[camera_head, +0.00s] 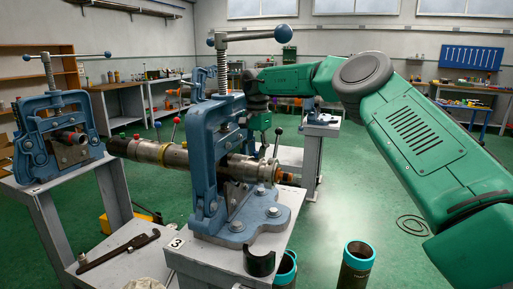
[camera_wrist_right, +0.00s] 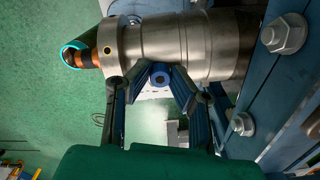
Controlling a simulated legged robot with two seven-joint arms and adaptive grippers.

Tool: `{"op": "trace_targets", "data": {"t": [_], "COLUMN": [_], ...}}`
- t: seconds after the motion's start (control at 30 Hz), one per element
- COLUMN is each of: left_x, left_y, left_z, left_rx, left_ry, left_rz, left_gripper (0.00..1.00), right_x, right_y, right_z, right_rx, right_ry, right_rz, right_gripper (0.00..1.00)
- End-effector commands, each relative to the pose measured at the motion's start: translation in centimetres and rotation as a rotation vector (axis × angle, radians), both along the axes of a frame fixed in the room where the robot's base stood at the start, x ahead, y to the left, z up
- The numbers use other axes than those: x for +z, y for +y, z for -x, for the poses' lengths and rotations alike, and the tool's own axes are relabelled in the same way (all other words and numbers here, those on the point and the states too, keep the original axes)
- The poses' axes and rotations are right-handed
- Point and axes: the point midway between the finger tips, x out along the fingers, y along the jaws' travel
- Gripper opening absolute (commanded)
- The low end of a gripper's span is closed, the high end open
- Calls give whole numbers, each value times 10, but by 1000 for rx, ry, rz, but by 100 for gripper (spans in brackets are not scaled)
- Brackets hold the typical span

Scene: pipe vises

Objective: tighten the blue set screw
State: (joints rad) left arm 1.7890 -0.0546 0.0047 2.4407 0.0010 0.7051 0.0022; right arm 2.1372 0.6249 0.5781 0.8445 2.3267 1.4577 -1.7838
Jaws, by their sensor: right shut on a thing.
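The blue set screw (camera_wrist_right: 160,78) shows in the right wrist view as a round blue head with a dark centre, at the side of the steel pipe tool (camera_wrist_right: 170,42). My right gripper (camera_wrist_right: 158,72) has its two dark fingers on either side of the screw head, shut on it. In the head view, my right gripper (camera_head: 265,147) reaches down behind the tool (camera_head: 232,164), which is clamped in the blue pipe vise (camera_head: 205,150). The screw cannot be made out there. My left gripper is not in view.
A second blue vise (camera_head: 55,135) stands on a table at left. A wrench (camera_head: 118,248) lies on the front bench. Teal-rimmed pipes (camera_head: 356,262) stand at the front right. The vise's bolts (camera_wrist_right: 288,35) are close to the gripper's right.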

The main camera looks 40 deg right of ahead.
Motion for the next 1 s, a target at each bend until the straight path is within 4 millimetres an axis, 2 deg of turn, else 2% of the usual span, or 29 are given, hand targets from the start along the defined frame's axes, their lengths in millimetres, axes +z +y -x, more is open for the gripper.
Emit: {"op": "trace_targets", "data": {"t": [0.03,0.4,0.7,1.0], "left_x": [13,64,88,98], "left_y": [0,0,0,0], "left_z": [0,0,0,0], "left_rx": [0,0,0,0], "left_ry": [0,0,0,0], "left_rz": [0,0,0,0], "left_gripper": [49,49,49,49], "right_x": [6,7,5,4], "right_y": [-2,-2,-2,-3], "right_z": [0,-1,-2,-2], "right_rx": [-32,-346,-574,-706], "right_ry": [-3,-6,-8,-10], "right_rz": [1,0,1,2], "right_gripper": [0,0,0,0]}}
